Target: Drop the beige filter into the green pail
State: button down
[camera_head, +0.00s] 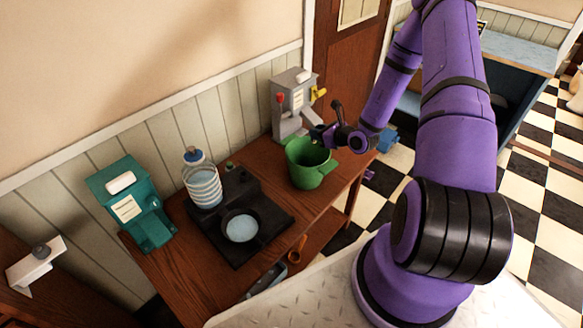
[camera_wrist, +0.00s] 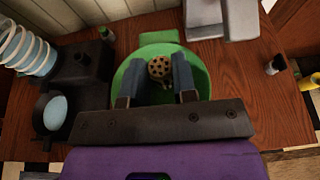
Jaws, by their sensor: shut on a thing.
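The beige filter (camera_wrist: 159,67) is a small round piece with dark holes, seen between my gripper's fingers (camera_wrist: 158,80) in the wrist view. My gripper is shut on it. The green pail (camera_head: 306,165) stands on the wooden table. In the wrist view the pail (camera_wrist: 120,72) lies behind the fingers and the filter, so my gripper is over its opening. In the head view my gripper (camera_head: 322,135) is at the pail's back rim, and I cannot make out the filter there.
A grey dispenser (camera_head: 292,100) with red and yellow handles stands behind the pail. A black stove (camera_head: 265,218) with a pan (camera_head: 241,228), a ribbed bottle (camera_head: 202,185) and a teal dispenser (camera_head: 130,205) are to the left. The table's right front edge (camera_head: 352,185) is near the pail.

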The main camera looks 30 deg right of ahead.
jog(key=shift+a+f, duration=0.15)
jog(key=shift+f, duration=2.8)
jog(key=c, duration=0.8)
grip_release()
jog(key=v, duration=1)
jog(key=shift+s+r, duration=0.15)
jog(key=shift+s, duration=0.2)
